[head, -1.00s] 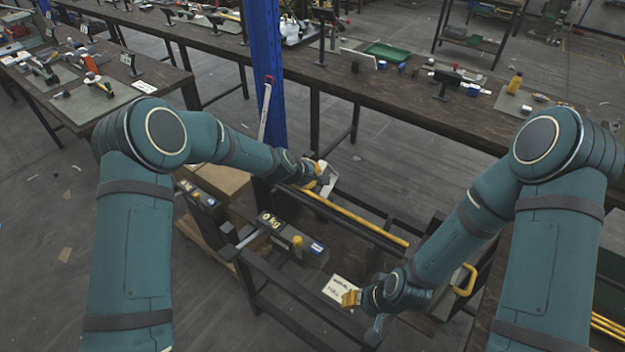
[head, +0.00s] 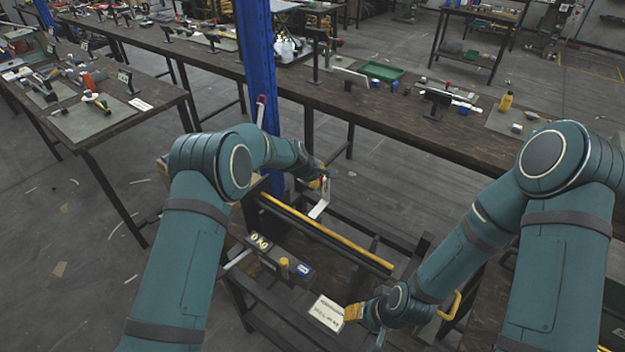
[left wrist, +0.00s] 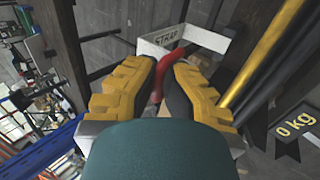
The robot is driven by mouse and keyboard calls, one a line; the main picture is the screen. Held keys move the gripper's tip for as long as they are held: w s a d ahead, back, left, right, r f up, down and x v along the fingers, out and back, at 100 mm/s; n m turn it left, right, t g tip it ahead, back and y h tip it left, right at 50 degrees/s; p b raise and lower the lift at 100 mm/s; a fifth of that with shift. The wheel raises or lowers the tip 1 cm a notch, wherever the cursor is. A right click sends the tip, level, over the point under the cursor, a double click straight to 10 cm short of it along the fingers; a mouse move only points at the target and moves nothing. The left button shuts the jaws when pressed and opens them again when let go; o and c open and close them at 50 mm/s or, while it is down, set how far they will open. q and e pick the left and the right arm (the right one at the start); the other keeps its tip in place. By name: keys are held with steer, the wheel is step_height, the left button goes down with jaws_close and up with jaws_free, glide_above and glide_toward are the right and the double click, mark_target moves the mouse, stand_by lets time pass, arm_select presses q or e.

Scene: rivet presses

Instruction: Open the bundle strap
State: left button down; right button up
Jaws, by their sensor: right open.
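The white bundle strap (left wrist: 188,40), marked STRAP, shows in the left wrist view as a bent white band with a red lever (left wrist: 170,68). In the head view the strap (head: 320,203) is a small white strip just below my left gripper (head: 322,181). In the left wrist view my left gripper (left wrist: 160,85) has its yellow fingers on both sides of the red lever, and they appear shut on it. The pads partly hide the lever's near end. My right gripper (head: 352,313) is open, beside a white label card (head: 326,313) at the frame's near side.
Yellow and black tubes (head: 330,235) lie along the dark frame beside the strap. A block marked 0 kg (head: 283,262) sits on the near rail. A blue post (head: 257,70) rises behind my left gripper. A long workbench (head: 400,103) with tools stands behind.

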arm_select(q)
steer(key=shift+w+d+f+g+y, duration=0.25)
steer(key=shift+w+d+g, duration=0.15)
steer(key=shift+w+d, duration=0.15)
steer(key=shift+w+d+f+g+y, duration=0.25)
steer(key=shift+w+d+g, duration=0.15)
steer(key=shift+w+d, duration=0.15)
steer(key=shift+w+d+f+g, duration=0.25)
steer(key=shift+w+d+g, duration=0.05)
steer(key=shift+w, duration=0.1)
arm_select(e)
steer(key=shift+w+d+f, duration=0.2)
steer(key=shift+w+f, duration=0.1)
steer(key=shift+w, duration=0.05)
arm_select(q)
steer(key=c, duration=1.3)
jaws_free()
steer(key=shift+d, duration=0.1)
steer(key=shift+c, duration=0.2)
arm_select(e)
steer(key=shift+d, duration=0.15)
arm_select(q)
steer(key=shift+w+r, duration=0.1)
steer(key=shift+a+r, duration=0.2)
steer(key=shift+r, duration=0.05)
steer(key=v, duration=1.1)
steer(key=shift+d+r, duration=0.3)
steer(key=shift+d, duration=0.05)
